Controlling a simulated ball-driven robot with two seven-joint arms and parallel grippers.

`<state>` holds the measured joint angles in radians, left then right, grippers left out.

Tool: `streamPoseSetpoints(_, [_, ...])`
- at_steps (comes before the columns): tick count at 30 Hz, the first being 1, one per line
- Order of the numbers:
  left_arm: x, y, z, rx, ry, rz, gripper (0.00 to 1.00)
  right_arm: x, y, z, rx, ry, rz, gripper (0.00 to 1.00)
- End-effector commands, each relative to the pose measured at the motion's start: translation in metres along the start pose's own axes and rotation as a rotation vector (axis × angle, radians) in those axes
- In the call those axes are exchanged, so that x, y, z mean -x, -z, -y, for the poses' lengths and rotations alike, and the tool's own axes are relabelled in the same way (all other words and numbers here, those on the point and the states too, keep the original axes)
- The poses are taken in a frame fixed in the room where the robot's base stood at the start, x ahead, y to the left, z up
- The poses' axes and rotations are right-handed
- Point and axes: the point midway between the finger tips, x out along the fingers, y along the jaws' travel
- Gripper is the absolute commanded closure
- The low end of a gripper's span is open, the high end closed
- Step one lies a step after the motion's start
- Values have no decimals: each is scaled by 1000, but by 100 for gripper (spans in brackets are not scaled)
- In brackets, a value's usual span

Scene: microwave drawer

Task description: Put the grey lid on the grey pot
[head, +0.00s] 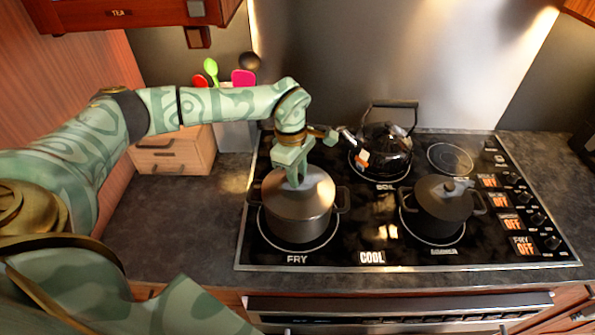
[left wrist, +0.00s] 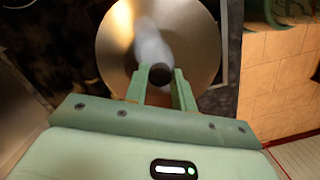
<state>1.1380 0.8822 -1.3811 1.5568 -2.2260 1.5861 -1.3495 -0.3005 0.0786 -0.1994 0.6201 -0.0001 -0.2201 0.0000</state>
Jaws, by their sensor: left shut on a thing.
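The grey pot (head: 297,229) stands on the front-left FRY burner, with a handle on each side. The round, shiny grey lid (head: 318,190) is over the pot's mouth, roughly level and lined up with the rim. I cannot tell whether it rests fully on the rim. My left gripper (head: 294,178) points down from above and is shut on the lid's knob. In the left wrist view the left gripper (left wrist: 160,77) has the dark knob between its fingers, with the lid (left wrist: 193,40) beyond. The pot is hidden there. My right gripper is out of view.
A dark lidded pot (head: 440,212) stands on the front-right burner. The stove knobs (head: 537,218) line the right side. A small wooden drawer box (head: 175,153) and utensils (head: 243,78) stand back left. The left counter (head: 170,220) is clear.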

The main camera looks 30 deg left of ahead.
Motion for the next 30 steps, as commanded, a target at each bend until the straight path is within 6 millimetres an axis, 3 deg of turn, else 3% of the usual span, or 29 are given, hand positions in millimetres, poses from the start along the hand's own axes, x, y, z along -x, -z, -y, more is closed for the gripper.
streamPoseSetpoints(30, [-5,0,0,-1,-1,0,100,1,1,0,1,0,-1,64])
